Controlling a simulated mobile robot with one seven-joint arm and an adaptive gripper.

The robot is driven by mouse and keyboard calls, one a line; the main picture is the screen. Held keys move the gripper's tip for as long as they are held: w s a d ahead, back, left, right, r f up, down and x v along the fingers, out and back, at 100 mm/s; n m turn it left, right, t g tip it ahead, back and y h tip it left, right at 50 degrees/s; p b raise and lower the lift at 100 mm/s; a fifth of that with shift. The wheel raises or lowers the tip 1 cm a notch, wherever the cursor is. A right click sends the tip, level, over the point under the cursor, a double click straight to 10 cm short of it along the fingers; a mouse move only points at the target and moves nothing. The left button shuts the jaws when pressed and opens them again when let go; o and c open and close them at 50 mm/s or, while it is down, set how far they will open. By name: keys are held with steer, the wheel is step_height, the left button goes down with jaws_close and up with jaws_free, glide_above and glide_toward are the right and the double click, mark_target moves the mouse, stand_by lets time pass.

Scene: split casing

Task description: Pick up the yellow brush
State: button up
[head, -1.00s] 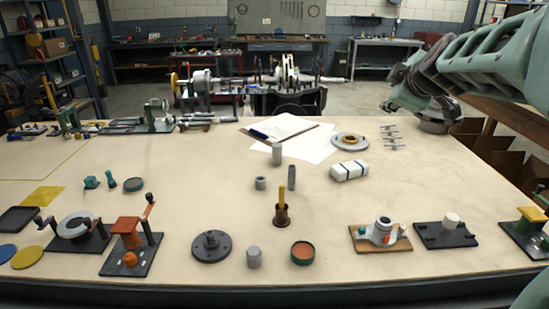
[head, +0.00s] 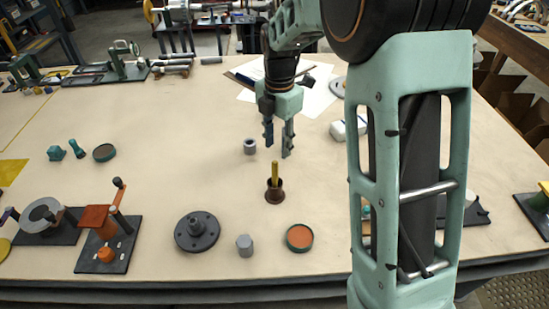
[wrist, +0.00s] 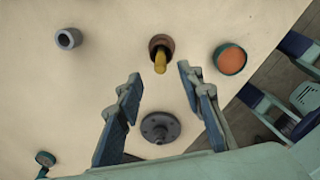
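The yellow brush (head: 274,174) stands upright in a small brown cup (head: 274,191) near the middle of the table. In the wrist view the brush (wrist: 160,62) points up toward the camera out of the cup (wrist: 161,43). My gripper (head: 277,150) hangs fingers down, just behind and above the brush in the head view. In the wrist view my gripper (wrist: 157,78) has its two fingers wide apart, with nothing between the tips; the brush shows just beyond them. The fingers do not touch the brush.
A dark flanged disc (head: 197,231), a grey hexagonal block (head: 245,246) and a round orange-filled dish (head: 299,238) stand in front of the cup. A grey ring (head: 250,146) stands behind it.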

mark_target(277, 163)
steer(key=f, duration=0.4)
steer(key=shift+s+a+f, duration=0.15)
steer(key=shift+s+f, duration=0.15)
steer(key=shift+f, duration=0.1)
steer(key=shift+w+a+f+p, duration=0.1)
steer(key=shift+f+p, duration=0.25)
steer(key=shift+f, duration=1.25)
steer(key=shift+w+a+f+p, duration=0.1)
steer(key=shift+f+p, duration=0.2)
steer(key=shift+f, duration=1.3)
jaws_close()
